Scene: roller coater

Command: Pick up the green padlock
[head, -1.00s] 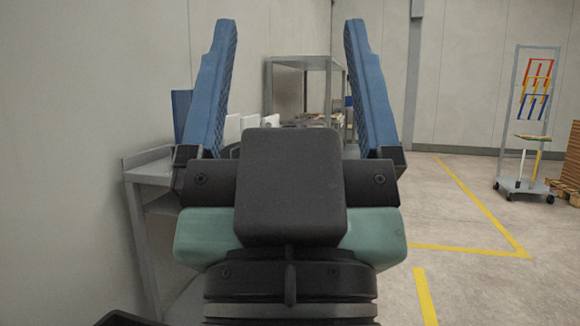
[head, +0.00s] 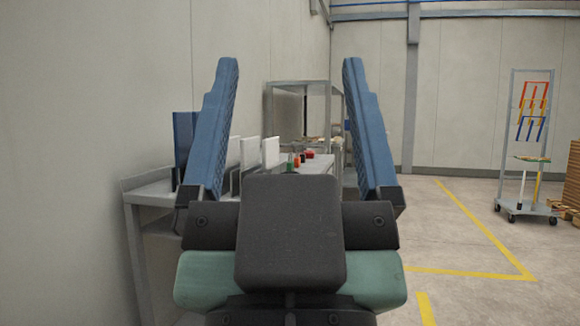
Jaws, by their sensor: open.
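A small green thing (head: 290,164), which looks like the green padlock, stands on the far part of a grey bench (head: 150,188) in the head view. It shows between the blue fingers, just above the dark gripper body, and is too small to make out in detail. My gripper (head: 290,62) is open and empty, its two blue fingers wide apart and pointing up in the picture. The fingers appear much nearer to the camera than the green thing. My gripper body hides part of the bench.
Small orange (head: 297,161) and red (head: 310,154) things stand close beside the green one. White upright panels (head: 271,152) and a blue panel (head: 183,146) stand on the bench to the left. A wall runs along the left. A wheeled rack (head: 528,150) stands right; the floor between is clear.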

